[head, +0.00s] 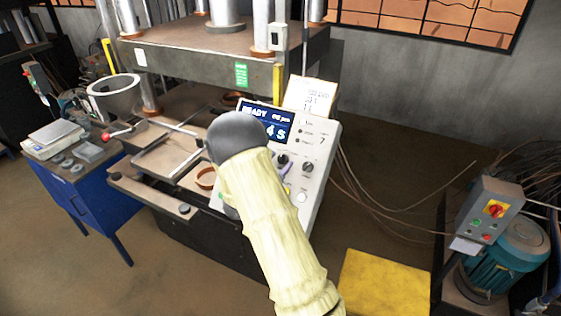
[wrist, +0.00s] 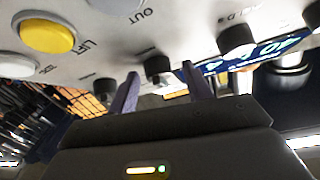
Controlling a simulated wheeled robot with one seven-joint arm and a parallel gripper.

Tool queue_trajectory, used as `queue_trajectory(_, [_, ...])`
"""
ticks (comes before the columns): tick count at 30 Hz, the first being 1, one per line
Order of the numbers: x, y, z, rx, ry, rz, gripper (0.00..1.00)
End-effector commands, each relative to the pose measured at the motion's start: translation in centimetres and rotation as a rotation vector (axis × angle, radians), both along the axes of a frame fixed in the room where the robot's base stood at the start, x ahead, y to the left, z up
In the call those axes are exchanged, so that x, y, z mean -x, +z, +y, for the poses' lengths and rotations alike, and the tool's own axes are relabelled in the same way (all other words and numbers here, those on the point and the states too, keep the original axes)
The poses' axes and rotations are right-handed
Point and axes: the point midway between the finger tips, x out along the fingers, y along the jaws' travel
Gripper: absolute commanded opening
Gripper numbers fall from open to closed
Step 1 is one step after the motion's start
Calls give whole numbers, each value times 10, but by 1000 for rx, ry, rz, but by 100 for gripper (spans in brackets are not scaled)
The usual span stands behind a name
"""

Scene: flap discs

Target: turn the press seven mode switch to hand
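The press control panel (head: 318,150), marked 7, has a lit display (head: 266,122) reading READY. Two black knobs show on it, a left knob (head: 283,161) and a right knob (head: 308,167); I cannot read which is the mode switch or where it points. In the wrist view the panel is upside down. My gripper (wrist: 159,70) is open, its two purple fingers apart, with a black knob (wrist: 158,66) lying between the fingertips in the picture. I cannot tell whether they touch it. Another black knob (wrist: 237,40) is to the right. In the head view my arm hides most of the gripper.
The press table (head: 165,160) is left of the panel, and a blue cabinet (head: 95,205) further left. A motor (head: 505,255) with a switch box (head: 490,212) stands right.

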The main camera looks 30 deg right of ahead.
Motion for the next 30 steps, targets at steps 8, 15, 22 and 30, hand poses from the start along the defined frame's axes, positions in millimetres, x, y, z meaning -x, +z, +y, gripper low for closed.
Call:
queue_trajectory(8, [1,0,-14,1,-5,-1,7])
queue_trajectory(15, [0,0,0,9,13,9,7])
queue_trajectory(22, [1,-2,2,44,65,55,7])
queue_trajectory(30, [3,-3,0,131,184,166,7])
